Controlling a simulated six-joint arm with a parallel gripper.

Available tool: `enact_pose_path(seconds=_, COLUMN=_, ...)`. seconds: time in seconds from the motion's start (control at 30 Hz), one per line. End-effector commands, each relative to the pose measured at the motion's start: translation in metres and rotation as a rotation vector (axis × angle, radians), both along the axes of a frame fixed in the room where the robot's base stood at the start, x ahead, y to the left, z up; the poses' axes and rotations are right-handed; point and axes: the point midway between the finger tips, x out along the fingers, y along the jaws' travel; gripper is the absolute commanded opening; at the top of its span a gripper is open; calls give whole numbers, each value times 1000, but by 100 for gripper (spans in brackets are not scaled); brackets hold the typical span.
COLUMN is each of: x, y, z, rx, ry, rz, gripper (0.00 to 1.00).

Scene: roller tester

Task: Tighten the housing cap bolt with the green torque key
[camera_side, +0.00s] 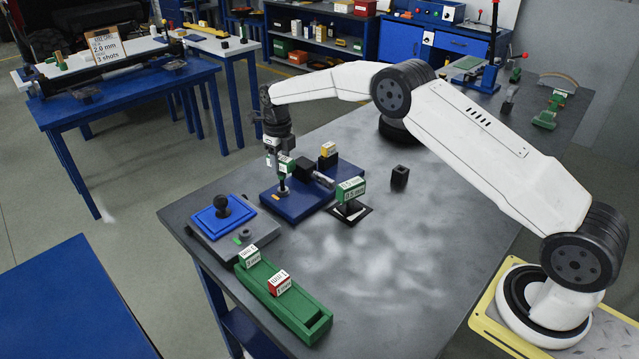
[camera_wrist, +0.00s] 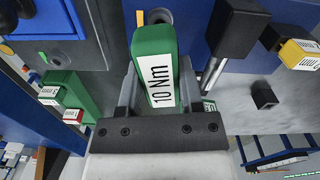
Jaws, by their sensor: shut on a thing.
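My gripper (camera_side: 280,158) is shut on the green torque key (camera_wrist: 153,62), whose label reads 10 Nm in the wrist view. In the side view the key (camera_side: 287,166) hangs upright, with its shank pointing down at a round grey cap bolt (camera_side: 283,190) on the blue fixture plate (camera_side: 300,206). The shank's end meets or nearly meets the bolt; I cannot tell whether it is seated. In the wrist view a round grey part (camera_wrist: 159,16) shows just past the key. A black block (camera_side: 303,167) and a silver shaft (camera_side: 324,179) stand beside it on the plate.
A yellow-topped block (camera_side: 328,150) stands at the plate's back. A green labelled block (camera_side: 351,188) on a black base stands right. A blue pad with a black knob (camera_side: 222,207) and a green tray (camera_side: 308,316) with a red block (camera_side: 279,284) lie nearer. The bench's right is mostly clear.

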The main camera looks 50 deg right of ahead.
Motion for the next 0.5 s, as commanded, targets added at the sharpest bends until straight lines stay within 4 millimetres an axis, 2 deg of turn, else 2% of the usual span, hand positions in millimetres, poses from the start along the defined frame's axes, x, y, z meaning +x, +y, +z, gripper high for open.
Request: enact_pose_path(seconds=0.5, x=0, y=0, z=14, rx=-1, ry=-1, rz=0, gripper=0)
